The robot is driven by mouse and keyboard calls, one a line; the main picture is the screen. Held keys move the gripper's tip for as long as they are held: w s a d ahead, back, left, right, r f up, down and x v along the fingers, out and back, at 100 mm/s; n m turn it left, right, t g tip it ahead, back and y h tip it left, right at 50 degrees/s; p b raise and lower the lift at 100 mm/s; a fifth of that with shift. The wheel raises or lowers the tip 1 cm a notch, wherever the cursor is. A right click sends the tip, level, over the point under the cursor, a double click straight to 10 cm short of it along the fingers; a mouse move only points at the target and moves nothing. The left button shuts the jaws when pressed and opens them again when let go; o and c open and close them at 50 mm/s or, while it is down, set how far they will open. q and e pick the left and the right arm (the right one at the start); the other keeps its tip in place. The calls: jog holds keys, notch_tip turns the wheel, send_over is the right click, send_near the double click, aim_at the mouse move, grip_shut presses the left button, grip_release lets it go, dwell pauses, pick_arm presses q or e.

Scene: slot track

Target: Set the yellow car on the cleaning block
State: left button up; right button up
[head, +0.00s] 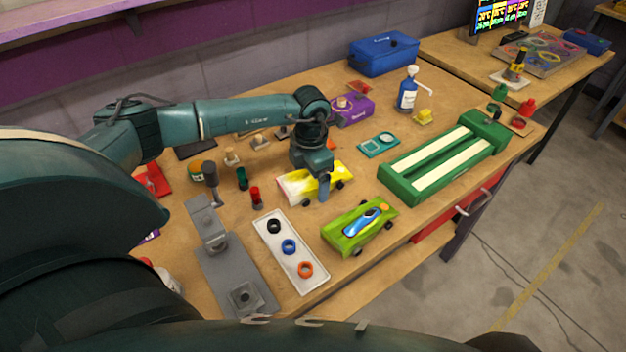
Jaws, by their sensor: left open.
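The yellow car (336,180), with a whitish left end, stands on the wooden table near the middle of the head view. My left gripper (323,186) points down over it. One blue finger shows in front of the car's near side; the other finger is hidden. The gripper is open around the car, and I cannot tell whether the fingers touch it. A long green block with two cream strips (432,170) lies to the right; it may be the cleaning block, but I cannot tell for sure. My right gripper is not in view.
A green car (342,232) stands just in front of the yellow one. A white tray with rings (268,235) and a grey fixture (216,252) are to the left. A teal gauge (378,145), purple box (352,112) and blue bottle (407,98) stand behind.

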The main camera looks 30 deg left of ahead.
pick_arm(q)
jog(key=shift+f, duration=0.1)
jog(key=c, duration=1.2)
